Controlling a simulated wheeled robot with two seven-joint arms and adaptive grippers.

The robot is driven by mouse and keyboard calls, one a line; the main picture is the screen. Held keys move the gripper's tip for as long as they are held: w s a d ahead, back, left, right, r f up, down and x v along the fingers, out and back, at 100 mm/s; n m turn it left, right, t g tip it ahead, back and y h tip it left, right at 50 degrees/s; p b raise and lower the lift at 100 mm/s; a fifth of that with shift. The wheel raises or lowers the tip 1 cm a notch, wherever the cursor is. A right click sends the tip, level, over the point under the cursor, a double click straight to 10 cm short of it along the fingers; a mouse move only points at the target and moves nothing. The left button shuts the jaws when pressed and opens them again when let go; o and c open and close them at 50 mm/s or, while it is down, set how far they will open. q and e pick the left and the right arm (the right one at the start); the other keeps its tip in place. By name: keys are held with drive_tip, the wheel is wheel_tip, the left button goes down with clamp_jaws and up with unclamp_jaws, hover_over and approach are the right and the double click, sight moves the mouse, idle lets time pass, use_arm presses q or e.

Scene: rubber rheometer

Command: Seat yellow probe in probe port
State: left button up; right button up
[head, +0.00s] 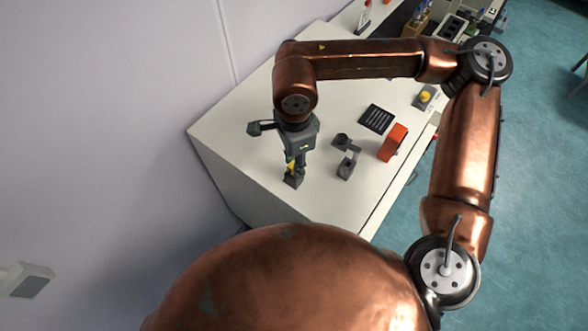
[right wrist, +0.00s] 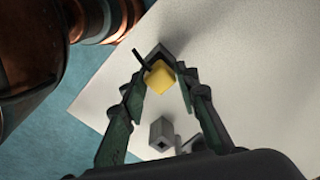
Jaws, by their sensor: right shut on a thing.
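The yellow probe (head: 291,166) is at the tips of my right gripper (head: 297,160), over the left part of the white worktop. In the right wrist view the probe (right wrist: 160,77) is a yellow block between the two fingers. A dark grey block (head: 292,182) is directly below the probe, and its dark edge (right wrist: 152,54) shows beyond the probe in the wrist view. I cannot tell whether the probe is inside it or only above it. A grey block with a square opening (right wrist: 162,133) also shows in the wrist view. My left gripper is not in view.
A grey stand (head: 347,165) is just right of the gripper. An orange object (head: 393,142), a black panel (head: 376,118) and a yellow button box (head: 425,97) are further right. The worktop's front left area (head: 240,165) is clear, beside the wall.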

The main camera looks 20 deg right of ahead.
drive_tip(key=shift+r+p, duration=1.45)
drive_tip(key=shift+r, duration=2.25)
